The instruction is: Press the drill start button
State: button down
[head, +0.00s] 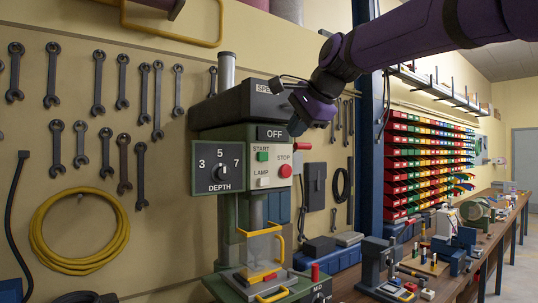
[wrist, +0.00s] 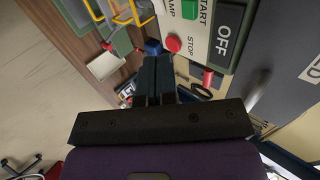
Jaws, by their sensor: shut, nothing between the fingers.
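The drill press has a light control panel facing out. Its green START button (head: 262,156) sits at the upper left of the panel, beside the red STOP button (head: 284,171) and above a pale LAMP button (head: 263,182). In the wrist view the green button (wrist: 189,9) is at the top edge, with the red button (wrist: 172,44) just below it. My gripper (wrist: 154,58) is shut and empty, its dark fingers together below and left of the red button in that picture. In the head view my purple wrist is above and right of the panel, and the fingertips are hard to make out.
A DEPTH dial plate (head: 220,170) stands left of the panel. The dark OFF plate (head: 271,133) is above the buttons. A clear guard with yellow edges (head: 262,250) is below. A workbench (head: 463,262) with a small vise and tools runs off to the right.

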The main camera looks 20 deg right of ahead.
aim_at(262, 159)
jog(key=shift+w+a+r+x, duration=0.1)
jog(key=shift+w+r+x, duration=0.2)
jog(key=shift+x, duration=1.85)
jog(key=shift+w+a+r+x, duration=0.1)
jog(key=shift+w+r+x, duration=0.2)
jog(key=shift+x, duration=1.85)
jog(key=shift+w+r+x, duration=0.25)
jog(key=shift+r+x, duration=0.1)
jog(key=shift+x, duration=1.8)
jog(key=shift+w+a, duration=0.15)
jog(key=shift+w, duration=0.35)
jog(key=shift+w+r, duration=0.1)
jog(key=shift+r, duration=0.05)
